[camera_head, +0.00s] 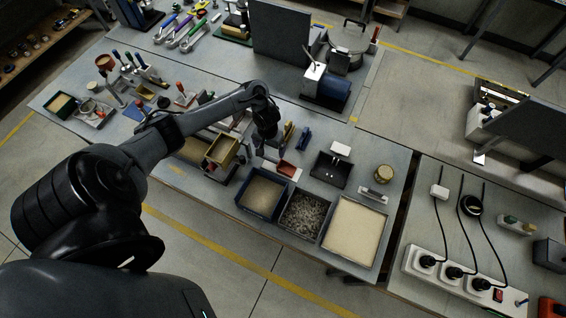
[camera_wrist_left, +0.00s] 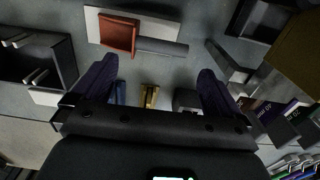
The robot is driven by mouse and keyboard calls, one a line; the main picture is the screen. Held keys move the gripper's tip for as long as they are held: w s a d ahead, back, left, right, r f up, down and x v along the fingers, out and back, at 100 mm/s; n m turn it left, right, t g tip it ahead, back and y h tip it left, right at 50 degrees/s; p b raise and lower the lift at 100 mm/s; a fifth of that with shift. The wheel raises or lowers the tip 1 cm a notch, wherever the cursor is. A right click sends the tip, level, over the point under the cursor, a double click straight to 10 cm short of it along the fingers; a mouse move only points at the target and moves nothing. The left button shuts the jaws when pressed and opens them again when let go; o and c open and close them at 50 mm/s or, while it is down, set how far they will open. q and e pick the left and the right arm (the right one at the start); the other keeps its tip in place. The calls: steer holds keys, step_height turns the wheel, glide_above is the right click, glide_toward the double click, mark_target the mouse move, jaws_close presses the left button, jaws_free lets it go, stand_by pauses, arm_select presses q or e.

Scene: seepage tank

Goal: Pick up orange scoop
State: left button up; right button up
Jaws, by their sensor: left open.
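The orange scoop (camera_head: 286,169) lies on a pale plate on the workbench, just behind the blue sand bin. In the left wrist view its orange pan (camera_wrist_left: 118,36) and grey handle show near the top, on a light plate (camera_wrist_left: 92,22). My left gripper (camera_head: 266,143) hangs over the bench, a little behind and left of the scoop in the head view. In the wrist view the two dark fingers of the left gripper (camera_wrist_left: 157,82) are spread apart with nothing between them. The scoop lies beyond the fingertips, apart from them. My right gripper is in neither view.
A blue bin of sand (camera_head: 262,193), a bin of grey gravel (camera_head: 303,213) and a pale sand tray (camera_head: 354,232) line the front edge. A dark compartment tray (camera_head: 329,170) stands right of the scoop. Wooden boxes (camera_head: 222,150) stand left of the gripper.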

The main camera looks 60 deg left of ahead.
mark_target(270, 158)
arm_select(q)
step_height(270, 158, down, 3)
steer(key=shift+d+r, duration=0.15)
steer(key=shift+r, duration=0.05)
steer(key=shift+a+f+b, duration=0.2)
steer(key=shift+f+b, duration=0.65)
steer(key=shift+f, duration=2.2)
steer(key=c, duration=0.9)
steer(key=shift+r, duration=0.15)
steer(key=shift+r, duration=0.4)
steer(key=r, duration=0.1)
steer(key=r+p, duration=0.1)
steer(key=r, duration=0.1)
steer(key=shift+w+d+r, duration=0.1)
steer(key=shift+d+r, duration=0.15)
steer(key=shift+r, duration=0.1)
steer(key=shift+w+d+r+p, duration=0.55)
steer(key=shift+w+d+r, duration=0.4)
steer(key=shift+d, duration=0.75)
steer(key=shift+w+d+r+p, duration=0.6)
steer(key=shift+d+r, duration=0.55)
steer(key=shift+d, duration=0.5)
steer(key=shift+w+d+r+p, duration=0.45)
steer(key=shift+w+d+r, duration=0.55)
steer(key=shift+d, duration=0.7)
